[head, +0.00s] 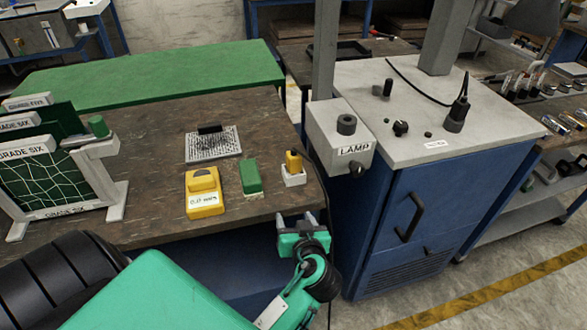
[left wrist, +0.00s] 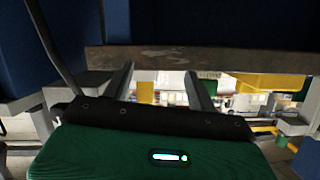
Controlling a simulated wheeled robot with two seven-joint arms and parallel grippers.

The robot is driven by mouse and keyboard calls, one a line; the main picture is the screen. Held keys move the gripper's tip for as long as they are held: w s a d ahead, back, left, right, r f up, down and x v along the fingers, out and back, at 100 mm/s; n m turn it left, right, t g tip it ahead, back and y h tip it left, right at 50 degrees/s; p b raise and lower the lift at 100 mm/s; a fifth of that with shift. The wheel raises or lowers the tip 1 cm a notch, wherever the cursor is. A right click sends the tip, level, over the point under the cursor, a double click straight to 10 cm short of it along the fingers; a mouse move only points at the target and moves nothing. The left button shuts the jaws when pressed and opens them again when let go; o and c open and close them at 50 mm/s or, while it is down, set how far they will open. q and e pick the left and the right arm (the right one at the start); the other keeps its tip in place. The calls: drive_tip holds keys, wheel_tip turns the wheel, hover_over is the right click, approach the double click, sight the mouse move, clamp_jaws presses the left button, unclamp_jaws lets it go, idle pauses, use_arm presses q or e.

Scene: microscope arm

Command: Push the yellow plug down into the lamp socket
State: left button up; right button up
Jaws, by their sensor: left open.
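The yellow plug (head: 293,160) stands upright in a small white holder (head: 293,177) near the right end of the wooden bench. The lamp socket (head: 346,124) is a dark round fitting on top of the grey box labelled LAMP (head: 337,145), right of the plug. My left gripper (head: 298,219) is by the bench's front edge, just in front of the plug's holder and apart from it. Its two fingers are spread and empty; they also show in the left wrist view (left wrist: 160,82). My right gripper is in no view.
A yellow block (head: 204,205), a green block (head: 250,177) and a speckled plate (head: 213,144) lie left of the plug. A rack of GRADE SIX panels (head: 60,175) stands farther left. The blue cabinet (head: 425,215) adjoins the LAMP box. The bench edge (left wrist: 200,58) spans the left wrist view.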

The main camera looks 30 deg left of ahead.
sight(296, 162)
use_arm(q)
drive_tip(key=w+d+r+n+t+y, duration=0.2)
drive_tip(key=w+r+y, duration=0.1)
drive_tip(key=r, duration=0.4)
drive_tip(key=p+x, duration=0.1)
drive_tip(key=x, duration=0.4)
drive_tip(key=p+x, duration=0.1)
drive_tip(key=x, duration=0.2)
drive_tip(key=shift+w+r+p, duration=0.25)
drive_tip(key=shift+r+p, duration=0.1)
drive_tip(key=shift+w+a+f, duration=0.1)
drive_tip(key=shift+w+a, duration=0.05)
drive_tip(key=shift+a, duration=0.05)
drive_tip(key=p+x, duration=0.2)
drive_tip(key=x, duration=0.2)
drive_tip(key=shift+w+a+p, duration=0.1)
drive_tip(key=shift+a+p, duration=0.2)
drive_tip(key=shift+p, duration=0.05)
drive_tip(key=shift+w+a, duration=0.25)
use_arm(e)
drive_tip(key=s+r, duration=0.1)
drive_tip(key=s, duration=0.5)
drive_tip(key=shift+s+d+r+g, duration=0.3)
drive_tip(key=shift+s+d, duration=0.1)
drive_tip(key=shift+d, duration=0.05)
use_arm(q)
drive_tip(key=shift+c, duration=0.2)
drive_tip(key=c, duration=1.1)
